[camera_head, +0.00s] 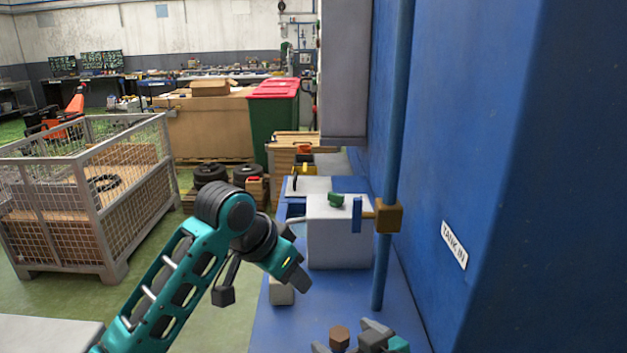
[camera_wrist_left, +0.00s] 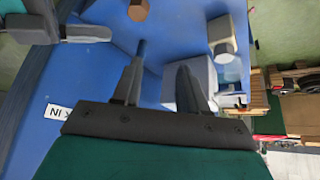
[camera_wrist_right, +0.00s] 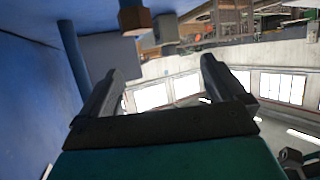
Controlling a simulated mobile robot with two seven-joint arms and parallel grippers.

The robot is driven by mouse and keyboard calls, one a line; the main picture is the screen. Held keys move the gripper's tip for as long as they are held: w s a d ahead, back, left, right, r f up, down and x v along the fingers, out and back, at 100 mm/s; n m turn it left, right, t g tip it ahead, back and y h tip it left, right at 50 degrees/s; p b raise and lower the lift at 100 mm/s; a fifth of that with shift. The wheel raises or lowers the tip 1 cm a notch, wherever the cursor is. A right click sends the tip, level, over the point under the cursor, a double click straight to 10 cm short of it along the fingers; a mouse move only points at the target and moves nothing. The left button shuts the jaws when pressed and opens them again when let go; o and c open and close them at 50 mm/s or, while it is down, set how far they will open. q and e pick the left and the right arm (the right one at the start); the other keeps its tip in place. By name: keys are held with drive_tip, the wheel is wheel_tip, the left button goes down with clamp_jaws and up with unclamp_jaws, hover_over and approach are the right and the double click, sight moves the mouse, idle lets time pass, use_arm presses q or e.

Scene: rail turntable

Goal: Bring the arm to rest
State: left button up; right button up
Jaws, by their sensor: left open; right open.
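My left arm comes in from the left in the head view. Its gripper (camera_head: 296,262) hangs over the blue bench, in front of a white box (camera_head: 338,243). In the left wrist view the left gripper (camera_wrist_left: 162,58) is open with nothing between its fingers. My right gripper (camera_head: 368,338) is low at the bottom edge of the head view, partly cut off. In the right wrist view the right gripper (camera_wrist_right: 162,68) is open and empty. A brown block (camera_head: 339,338) shows close to it in the head view, and above its fingers in the right wrist view (camera_wrist_right: 135,19).
A blue tank wall (camera_head: 480,150) with a "TANK IN" label (camera_head: 454,245) rises on the right. A blue vertical pipe (camera_head: 393,120) carries a brass block (camera_head: 388,216). A small grey block (camera_head: 281,292) stands on the blue bench (camera_head: 335,305). A mesh crate (camera_head: 110,225) stands left on green floor.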

use_arm(q)
drive_tip(key=s+a+f+n+t, duration=0.2)
drive_tip(key=s+a+f, duration=0.1)
drive_tip(key=f, duration=0.6)
drive_tip(key=s+a+f+n+t, duration=0.2)
drive_tip(key=s+a+f+n, duration=0.15)
drive_tip(key=f, duration=0.65)
drive_tip(key=s+a+f+t+y, duration=0.1)
drive_tip(key=s+a+f, duration=0.2)
drive_tip(key=s, duration=0.4)
drive_tip(key=s+a+f+t+y, duration=0.1)
drive_tip(key=s+a+f, duration=0.2)
drive_tip(key=s, duration=0.5)
drive_tip(key=shift+a, duration=0.85)
use_arm(e)
drive_tip(key=s+d+f+m+h, duration=0.1)
drive_tip(key=s+d+f+h, duration=0.1)
drive_tip(key=s+d+f, duration=0.3)
drive_tip(key=s+d+f+m+g+h, duration=0.1)
drive_tip(key=s+d+f+m+h, duration=0.1)
drive_tip(key=s+d+f, duration=0.4)
drive_tip(key=s+f, duration=0.3)
drive_tip(key=s, duration=0.2)
drive_tip(key=shift+s+d+f, duration=0.15)
drive_tip(key=shift+s+d, duration=0.1)
drive_tip(key=shift+s, duration=0.05)
